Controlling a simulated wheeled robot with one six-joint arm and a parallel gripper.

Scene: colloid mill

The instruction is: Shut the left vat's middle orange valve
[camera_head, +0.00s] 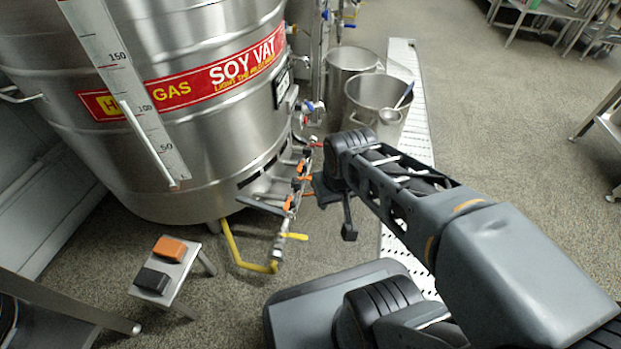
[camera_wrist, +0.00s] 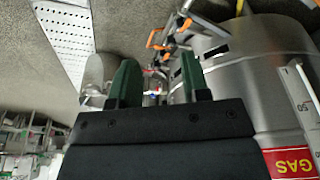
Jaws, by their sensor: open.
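The left vat (camera_head: 225,125) is a large steel drum marked SOY VAT. A row of orange valve handles runs along the pipework at its lower right. The middle orange valve (camera_head: 296,182) sits between an upper orange handle (camera_head: 305,155) and a lower one (camera_head: 287,203). My gripper (camera_head: 338,208) is just right of this row, apart from it and partly hidden by my arm. In the wrist view my gripper (camera_wrist: 160,82) has its two green fingers spread with nothing held between them. Orange handles (camera_wrist: 152,38) show beyond the fingertips; I cannot tell which is the middle one there.
A yellow hose (camera_head: 236,252) and yellow handle (camera_head: 293,236) lie below the row. A small stand with an orange and a black pedal (camera_head: 154,280) is at lower left. Two steel pots (camera_head: 360,100) stand behind my arm beside a perforated white strip (camera_head: 405,60).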

